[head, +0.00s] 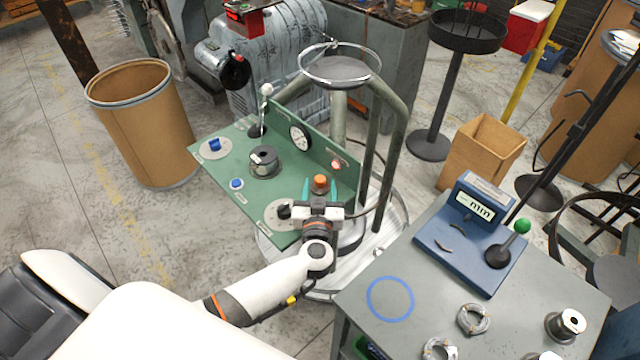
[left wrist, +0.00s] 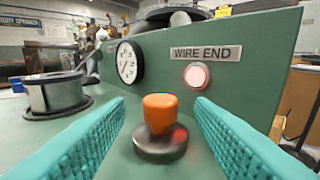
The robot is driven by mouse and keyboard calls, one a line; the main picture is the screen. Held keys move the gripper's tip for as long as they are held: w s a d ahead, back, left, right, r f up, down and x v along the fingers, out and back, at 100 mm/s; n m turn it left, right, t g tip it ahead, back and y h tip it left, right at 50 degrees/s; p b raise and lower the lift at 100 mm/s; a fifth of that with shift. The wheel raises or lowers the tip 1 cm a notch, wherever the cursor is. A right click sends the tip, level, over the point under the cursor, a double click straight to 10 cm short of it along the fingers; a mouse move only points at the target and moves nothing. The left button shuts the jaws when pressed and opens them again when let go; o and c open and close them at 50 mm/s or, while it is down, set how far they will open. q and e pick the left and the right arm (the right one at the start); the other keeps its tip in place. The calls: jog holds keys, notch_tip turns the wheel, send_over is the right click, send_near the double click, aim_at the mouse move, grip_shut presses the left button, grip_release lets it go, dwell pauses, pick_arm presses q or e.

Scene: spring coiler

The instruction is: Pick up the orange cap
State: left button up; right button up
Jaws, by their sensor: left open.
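The orange cap (head: 320,182) sits at the right end of the green panel (head: 215,170). In the left wrist view the orange cap (left wrist: 159,113) stands upright on a dark round base (left wrist: 160,145). My left gripper (head: 320,195) is at the cap in the head view. In the left wrist view its two teal fingers (left wrist: 160,125) are open, one on each side of the cap, with gaps between. Nothing is held. My right gripper does not show.
A lit red lamp (left wrist: 197,76) under a "WIRE END" label and a gauge (left wrist: 129,62) are on the upright plate behind the cap. A dark spool (head: 264,161) stands further left on the panel. A grey table (head: 430,210) with a blue scale (head: 470,240) is at right.

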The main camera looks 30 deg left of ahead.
aim_at(320, 185)
pick_arm(q)
jog(key=x, duration=0.2)
jog(key=shift+w+a, duration=0.1)
jog(key=shift+w, duration=0.15)
jog(key=shift+w+a+f, duration=0.1)
jog(key=shift+w+f, duration=0.05)
jog(key=shift+w, duration=0.1)
jog(key=shift+s, duration=0.1)
jog(key=shift+c, duration=0.9)
grip_shut()
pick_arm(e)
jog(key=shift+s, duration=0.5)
